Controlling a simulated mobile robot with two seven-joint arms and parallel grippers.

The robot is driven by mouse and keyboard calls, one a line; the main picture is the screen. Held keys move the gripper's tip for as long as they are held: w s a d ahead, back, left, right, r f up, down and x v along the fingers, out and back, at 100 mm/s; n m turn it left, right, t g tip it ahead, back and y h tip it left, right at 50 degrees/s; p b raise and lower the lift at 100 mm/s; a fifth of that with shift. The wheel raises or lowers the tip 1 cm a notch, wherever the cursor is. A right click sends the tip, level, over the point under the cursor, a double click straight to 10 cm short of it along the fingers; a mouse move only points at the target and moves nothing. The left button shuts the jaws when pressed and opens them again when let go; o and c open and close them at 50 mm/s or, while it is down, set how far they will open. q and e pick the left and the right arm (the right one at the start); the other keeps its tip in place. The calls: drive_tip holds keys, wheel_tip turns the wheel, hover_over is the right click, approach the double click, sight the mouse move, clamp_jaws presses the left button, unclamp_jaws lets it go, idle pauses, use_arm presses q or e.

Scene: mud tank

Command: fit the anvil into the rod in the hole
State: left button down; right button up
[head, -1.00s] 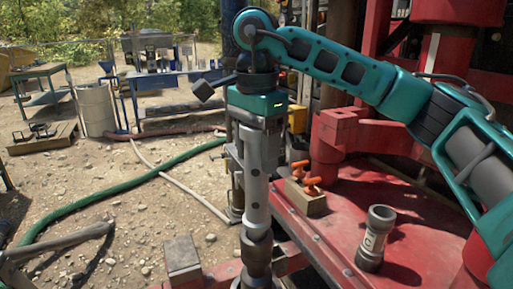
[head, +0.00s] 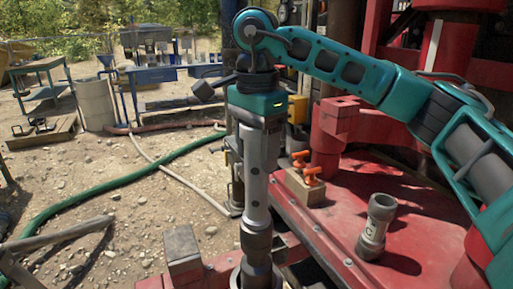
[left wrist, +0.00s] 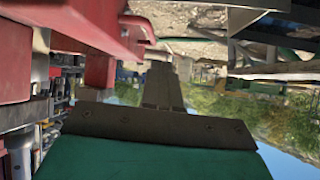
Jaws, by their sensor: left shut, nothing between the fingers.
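My right gripper (head: 259,140) points straight down and seems shut around a long, upright grey metal piece, which I take to be the anvil (head: 257,190). The anvil tapers to a darker stepped collar (head: 256,240) low in the head view. Below it, at the bottom edge, is a dark ring (head: 255,274), the apparent rod or hole opening. Whether the anvil's end sits inside it cannot be told. My left gripper (left wrist: 161,82) is shut and empty in the left wrist view.
Hoses (head: 150,190) cross the gravel.

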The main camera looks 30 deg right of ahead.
drive_tip(key=o, duration=0.6)
drive_tip(key=shift+c, duration=0.2)
wheel_tip(320, 180, up, 13)
drive_tip(key=p, duration=0.3)
drive_tip(key=shift+p, duration=0.35)
drive_tip(key=shift+s+a, duration=0.1)
